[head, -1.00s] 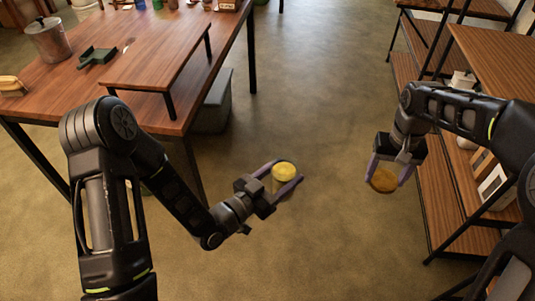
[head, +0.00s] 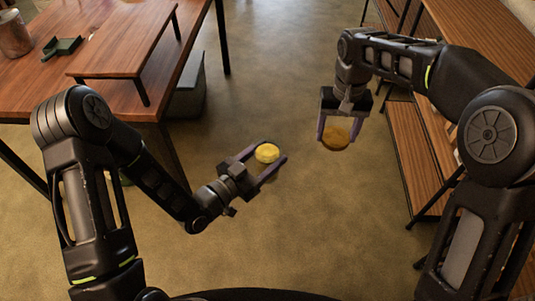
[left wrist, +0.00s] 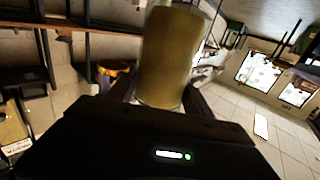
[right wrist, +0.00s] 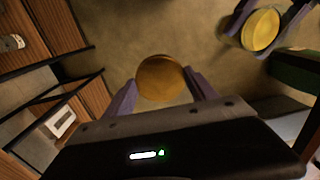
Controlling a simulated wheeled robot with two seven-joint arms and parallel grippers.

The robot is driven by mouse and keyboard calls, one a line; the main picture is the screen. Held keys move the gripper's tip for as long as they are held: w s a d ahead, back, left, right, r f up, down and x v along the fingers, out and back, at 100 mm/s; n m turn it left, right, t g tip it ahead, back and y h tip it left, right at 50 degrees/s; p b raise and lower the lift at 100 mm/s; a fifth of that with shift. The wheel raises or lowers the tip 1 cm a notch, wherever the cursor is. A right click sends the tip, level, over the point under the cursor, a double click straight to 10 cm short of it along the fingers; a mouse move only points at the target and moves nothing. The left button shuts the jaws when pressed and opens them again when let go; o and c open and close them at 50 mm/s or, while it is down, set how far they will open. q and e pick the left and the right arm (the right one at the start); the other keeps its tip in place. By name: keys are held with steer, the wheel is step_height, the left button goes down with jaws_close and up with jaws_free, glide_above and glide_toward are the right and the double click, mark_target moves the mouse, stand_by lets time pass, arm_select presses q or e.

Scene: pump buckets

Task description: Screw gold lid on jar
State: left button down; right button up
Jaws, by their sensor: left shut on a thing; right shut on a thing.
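My left gripper (head: 264,160) is shut on the jar, whose yellow top (head: 267,153) shows between the fingers. In the left wrist view the jar (left wrist: 168,58) is a clear cylinder with yellowish contents. My right gripper (head: 338,135) points down and is shut on the round gold lid (head: 335,138). The lid also shows between the fingertips in the right wrist view (right wrist: 160,78). The jar's round yellow top (right wrist: 260,30) appears there at the upper right, apart from the lid. In the head view the lid is to the right of the jar, with a gap between them.
A wooden table (head: 110,107) with a raised shelf (head: 130,45) stands at the left. A dark green dustpan-like thing (head: 62,46) and a metal pot (head: 14,35) are on it. Wooden shelves (head: 410,150) stand at the right. Open floor lies between.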

step_height(320, 180, up, 7)
glide_above(267, 139)
steer(key=s, duration=0.3)
steer(key=shift+d+f+n, duration=0.1)
steer(key=shift+n, duration=0.3)
steer(key=shift+f, duration=2.05)
steer(key=shift+s, duration=0.1)
steer(key=shift+f, duration=0.85)
steer(key=shift+f, duration=0.55)
